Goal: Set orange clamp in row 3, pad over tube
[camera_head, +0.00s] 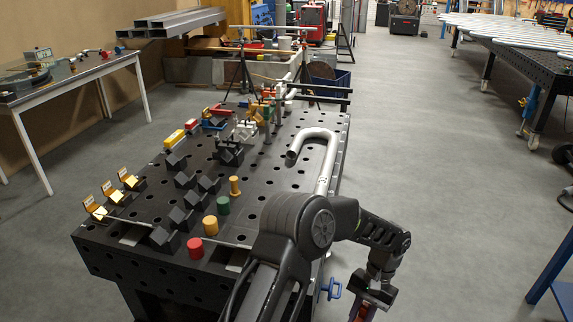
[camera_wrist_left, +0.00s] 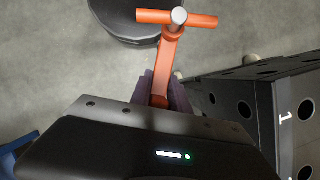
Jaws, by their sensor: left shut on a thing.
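My left gripper (camera_head: 369,297) hangs at the lower right of the head view, off the right side of the black welding table (camera_head: 285,120). It is shut on the orange clamp, whose orange arm (camera_wrist_left: 167,68) and T-handle show in the left wrist view. In the head view only a small reddish-orange part (camera_head: 364,313) shows below the jaws. A grey bent tube (camera_head: 320,134) lies on the table with its U-bend away from me; my arm hides its near end. My right gripper is not in view.
Black V-blocks (camera_head: 184,218) stand on the left half of the table. Red (camera_head: 195,248), yellow (camera_head: 210,225) and green (camera_head: 223,205) cylinders stand near them. A blue piece (camera_head: 330,289) is beside the table's right side. The table side in the wrist view carries a white "1". Open floor lies right.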

